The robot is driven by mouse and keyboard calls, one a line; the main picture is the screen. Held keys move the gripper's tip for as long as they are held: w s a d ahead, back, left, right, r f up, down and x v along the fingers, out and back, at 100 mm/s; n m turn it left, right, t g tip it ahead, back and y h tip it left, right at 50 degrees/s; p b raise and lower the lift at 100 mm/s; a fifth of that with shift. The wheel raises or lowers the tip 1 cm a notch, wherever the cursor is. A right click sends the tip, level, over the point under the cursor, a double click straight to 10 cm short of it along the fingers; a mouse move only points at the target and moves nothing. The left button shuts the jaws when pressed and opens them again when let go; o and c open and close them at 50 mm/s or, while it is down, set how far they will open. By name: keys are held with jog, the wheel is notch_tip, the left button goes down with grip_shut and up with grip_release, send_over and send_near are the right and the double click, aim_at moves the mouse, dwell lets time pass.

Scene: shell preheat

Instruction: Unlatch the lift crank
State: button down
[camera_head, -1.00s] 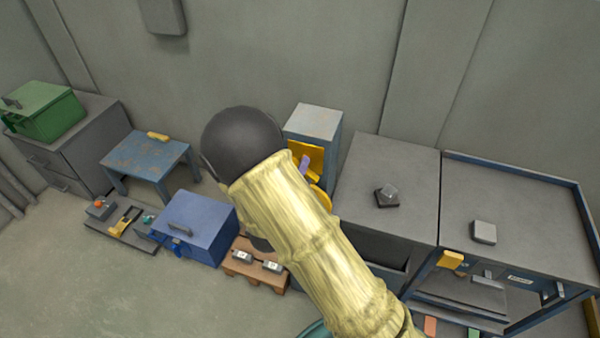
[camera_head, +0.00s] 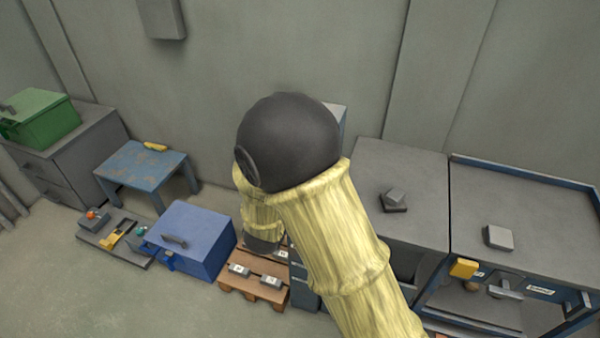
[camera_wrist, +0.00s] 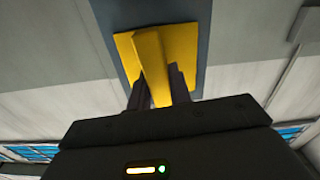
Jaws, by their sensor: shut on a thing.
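In the wrist view a yellow bar (camera_wrist: 152,55) stands out from a square yellow plate (camera_wrist: 188,42) on a blue-grey face. It looks like the handle of the lift crank, though I cannot tell for sure. My gripper (camera_wrist: 161,82) has its dark fingers on both sides of the bar and is shut on it. In the head view the arm hides my gripper and the yellow parts. Only a pale strip of the blue-grey cabinet (camera_head: 342,113) shows behind my arm. I cannot make out the latch.
A blue box (camera_head: 195,230) and a wooden pallet (camera_head: 240,285) with small grey blocks sit on the floor left of my arm. Grey-topped benches (camera_head: 425,175) stand to the right. A blue table (camera_head: 135,170) and green box (camera_head: 40,118) are farther left. The front-left floor is clear.

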jog(key=shift+s+f+m+b, duration=0.1)
jog(key=shift+f+m+b, duration=0.15)
jog(key=shift+m+b, duration=0.2)
jog(key=c, duration=1.3)
grip_release()
jog(key=shift+r, duration=0.1)
jog(key=shift+r, duration=0.1)
jog(key=v, duration=1.7)
jog(key=shift+s+b, duration=0.15)
jog(key=shift+b, duration=0.25)
